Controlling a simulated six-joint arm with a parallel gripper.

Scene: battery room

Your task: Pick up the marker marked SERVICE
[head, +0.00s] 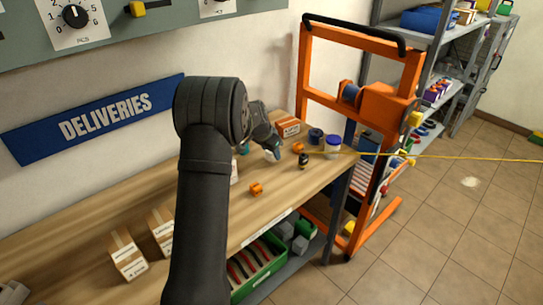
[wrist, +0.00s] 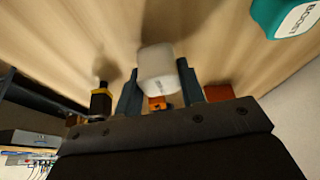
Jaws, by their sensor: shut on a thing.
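My gripper (wrist: 158,80) is shut on a whitish, round-edged block (wrist: 157,62), which sits between the two fingers in the wrist view. No lettering shows on the block's visible side, so I cannot tell whether it is the SERVICE marker. In the head view my gripper (head: 272,151) is over the far part of the wooden bench (head: 205,222), and the held block is small and partly hidden there. I cannot tell whether the block touches the bench.
A dark bottle with a yellow band (head: 304,161), an orange piece (head: 298,147), a blue-and-white jar (head: 333,147) and a carton (head: 289,127) stand near my gripper. Another orange piece (head: 256,189) lies nearer the bench's front. An orange lift frame (head: 303,75) stands beyond the bench's right end.

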